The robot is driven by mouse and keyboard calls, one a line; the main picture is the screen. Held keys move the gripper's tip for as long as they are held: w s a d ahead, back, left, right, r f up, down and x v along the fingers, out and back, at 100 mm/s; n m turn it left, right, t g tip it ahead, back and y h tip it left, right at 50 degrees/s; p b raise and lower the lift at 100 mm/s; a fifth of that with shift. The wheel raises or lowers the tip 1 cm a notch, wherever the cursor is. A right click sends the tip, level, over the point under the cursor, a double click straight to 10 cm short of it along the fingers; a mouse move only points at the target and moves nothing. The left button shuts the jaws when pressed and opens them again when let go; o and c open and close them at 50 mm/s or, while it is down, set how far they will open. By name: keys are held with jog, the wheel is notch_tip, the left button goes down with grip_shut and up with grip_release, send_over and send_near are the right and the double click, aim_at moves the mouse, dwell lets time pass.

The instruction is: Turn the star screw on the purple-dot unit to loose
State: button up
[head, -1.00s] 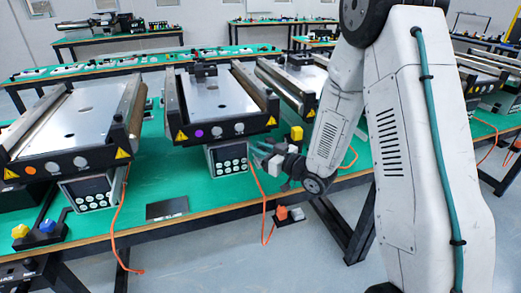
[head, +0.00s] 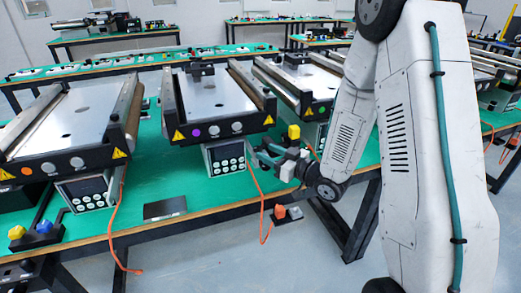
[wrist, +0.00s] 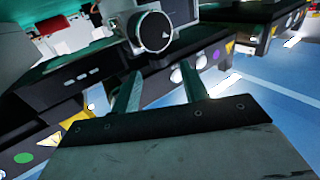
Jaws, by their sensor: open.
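The purple-dot unit (head: 232,129) is the middle conveyor in the head view, with its purple dot (head: 196,132) on the black front rail. In the wrist view the dot (wrist: 216,56) shows right of the fingers. My gripper (head: 266,154) is open and empty, just right of this unit's control box and below its rail. In the wrist view my two fingers (wrist: 160,88) stand apart. A round dark knob with a white triangle (wrist: 155,31) on a grey block lies beyond them, not between them. I cannot tell whether it is the star screw; no star shape shows clearly.
The control box (head: 225,157) hangs under the unit, with an orange cable (head: 257,190) beside it. A yellow-topped block (head: 294,132) stands close behind my gripper. The green-dot unit (head: 312,97) is to the right, the orange-dot unit (head: 100,156) to the left.

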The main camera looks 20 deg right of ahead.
jog(key=shift+v, duration=1.45)
